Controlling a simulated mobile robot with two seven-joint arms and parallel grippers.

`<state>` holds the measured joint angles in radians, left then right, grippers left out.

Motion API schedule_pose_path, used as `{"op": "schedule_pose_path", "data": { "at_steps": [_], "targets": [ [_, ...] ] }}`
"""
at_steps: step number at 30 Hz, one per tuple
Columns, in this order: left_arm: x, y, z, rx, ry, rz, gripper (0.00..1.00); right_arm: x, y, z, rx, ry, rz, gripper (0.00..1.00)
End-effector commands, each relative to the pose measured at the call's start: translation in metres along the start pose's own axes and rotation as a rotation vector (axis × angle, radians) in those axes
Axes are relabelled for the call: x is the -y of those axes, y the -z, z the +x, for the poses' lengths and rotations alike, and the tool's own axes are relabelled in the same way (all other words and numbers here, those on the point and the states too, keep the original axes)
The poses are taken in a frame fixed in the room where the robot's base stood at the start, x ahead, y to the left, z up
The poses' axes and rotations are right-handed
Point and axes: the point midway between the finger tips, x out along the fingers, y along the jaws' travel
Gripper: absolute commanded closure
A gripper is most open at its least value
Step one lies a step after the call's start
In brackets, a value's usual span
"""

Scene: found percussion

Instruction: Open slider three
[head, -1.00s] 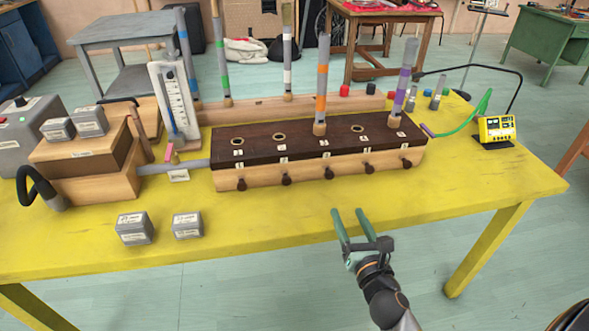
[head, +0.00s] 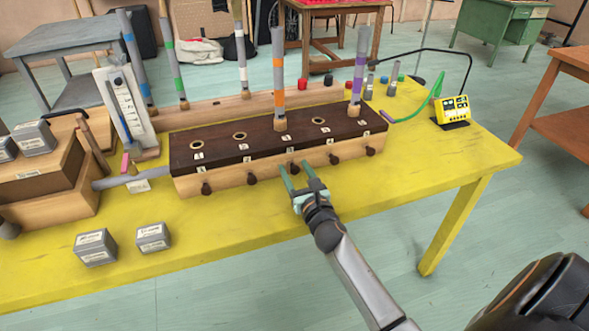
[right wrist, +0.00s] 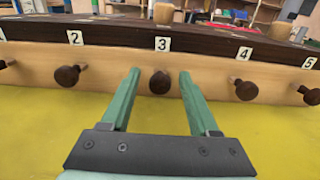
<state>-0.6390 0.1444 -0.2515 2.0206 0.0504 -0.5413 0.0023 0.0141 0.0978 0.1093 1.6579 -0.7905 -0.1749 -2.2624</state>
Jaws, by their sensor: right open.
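The wind chest (head: 270,150) has a dark top over a pale wooden front with a row of dark slider knobs and number labels. In the right wrist view, the slider three knob (right wrist: 160,82) sits under the label 3 (right wrist: 162,44). My right gripper (head: 299,165) is open in front of it. Its green fingertips (right wrist: 159,72) show on either side of the knob in that view, with nothing held. I cannot tell whether they touch it. Knob 2 (right wrist: 67,76) and knob 4 (right wrist: 246,90) lie outside the fingers. My left gripper is not in view.
Two grey weights (head: 96,247) and (head: 153,237) stand on the yellow table (head: 235,222) at front left. An orange-banded pipe (head: 278,75) and a purple-banded pipe (head: 359,70) stand on the chest. A yellow meter (head: 453,110) is at right.

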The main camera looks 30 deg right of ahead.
Motion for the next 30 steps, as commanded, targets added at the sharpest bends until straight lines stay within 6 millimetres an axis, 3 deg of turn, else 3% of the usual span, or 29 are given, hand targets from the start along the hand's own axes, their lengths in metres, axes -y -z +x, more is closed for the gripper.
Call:
{"op": "schedule_pose_path", "data": {
  "at_steps": [12, 27, 30],
  "targets": [
    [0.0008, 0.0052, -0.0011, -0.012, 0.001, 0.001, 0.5, 0.0004, -0.0002, 0.008, 0.0, 0.0, 0.0, 0.39],
    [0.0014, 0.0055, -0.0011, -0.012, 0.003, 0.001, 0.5, 0.0003, -0.0001, 0.0077, 0.0, 0.0, 0.0, 0.95],
    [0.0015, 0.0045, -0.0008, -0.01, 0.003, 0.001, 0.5, 0.0003, -0.0001, 0.0077, 0.0, 0.0, 0.0, 1.0]
  ]
}}
